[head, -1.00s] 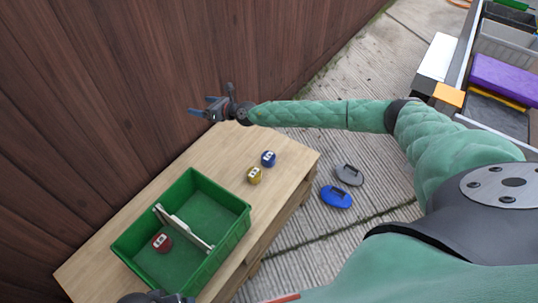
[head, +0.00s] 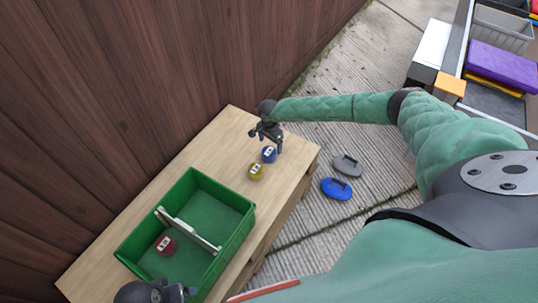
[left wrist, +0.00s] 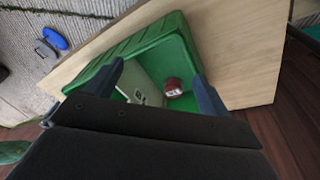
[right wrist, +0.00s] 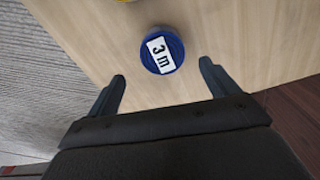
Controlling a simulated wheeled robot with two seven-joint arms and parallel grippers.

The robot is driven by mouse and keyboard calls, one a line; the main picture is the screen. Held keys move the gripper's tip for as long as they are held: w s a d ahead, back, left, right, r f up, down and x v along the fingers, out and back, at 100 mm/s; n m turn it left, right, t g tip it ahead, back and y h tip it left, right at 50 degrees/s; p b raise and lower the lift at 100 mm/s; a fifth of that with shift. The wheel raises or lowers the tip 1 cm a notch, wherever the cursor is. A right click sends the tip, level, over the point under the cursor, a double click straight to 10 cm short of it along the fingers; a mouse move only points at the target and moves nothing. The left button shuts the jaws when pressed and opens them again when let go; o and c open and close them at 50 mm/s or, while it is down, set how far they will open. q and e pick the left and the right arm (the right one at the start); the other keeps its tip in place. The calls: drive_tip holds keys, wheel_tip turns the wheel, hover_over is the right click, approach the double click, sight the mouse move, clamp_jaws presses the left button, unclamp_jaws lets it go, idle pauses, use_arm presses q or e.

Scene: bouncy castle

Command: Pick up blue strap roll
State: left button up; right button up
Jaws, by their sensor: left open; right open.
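The blue strap roll (head: 269,154) stands on the wooden table, beside a yellow roll (head: 256,171). In the right wrist view the blue roll (right wrist: 162,51) shows a white "3 m" label and lies just beyond the fingertips. My right gripper (head: 266,137) is open and empty, pointing down close to the blue roll. The right wrist view shows its two fingers (right wrist: 162,78) apart with bare wood between them. My left gripper (left wrist: 160,75) is open over the green crate; the head view shows only part of its arm at the bottom edge.
The green crate (head: 241,232) with a grey handle bar holds a red roll (head: 166,245). A wooden wall rises behind the table (head: 222,130). Grey (head: 347,165) and blue (head: 336,188) oval objects lie on the ground to the right. Bins stand at the top right.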

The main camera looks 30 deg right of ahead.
sight(269, 151)
drive_tip(key=shift+f+n, duration=0.3)
drive_tip(key=shift+f, duration=0.05)
use_arm(q)
drive_tip(key=shift+t+h, duration=0.5)
drive_tip(key=shift+t, duration=0.1)
drive_tip(key=d+f+b, duration=0.1)
drive_tip(key=w+d+f+b, duration=0.1)
drive_tip(key=f, duration=0.1)
drive_tip(key=w+d+f+b, duration=0.1)
drive_tip(key=d+f, duration=0.1)
drive_tip(key=shift+f, duration=0.2)
use_arm(e)
drive_tip(key=f, duration=0.6)
drive_tip(key=shift+w+a+f, duration=0.1)
drive_tip(key=shift+a+f, duration=0.05)
drive_tip(key=shift+a, duration=0.15)
use_arm(q)
drive_tip(key=shift+w+d+f+b, duration=0.1)
drive_tip(key=shift+d+f+b, duration=0.1)
drive_tip(key=shift+d+b, duration=0.25)
use_arm(e)
drive_tip(key=shift+f, duration=0.4)
drive_tip(key=shift+c, duration=0.2)
drive_tip(key=c, duration=1.1)
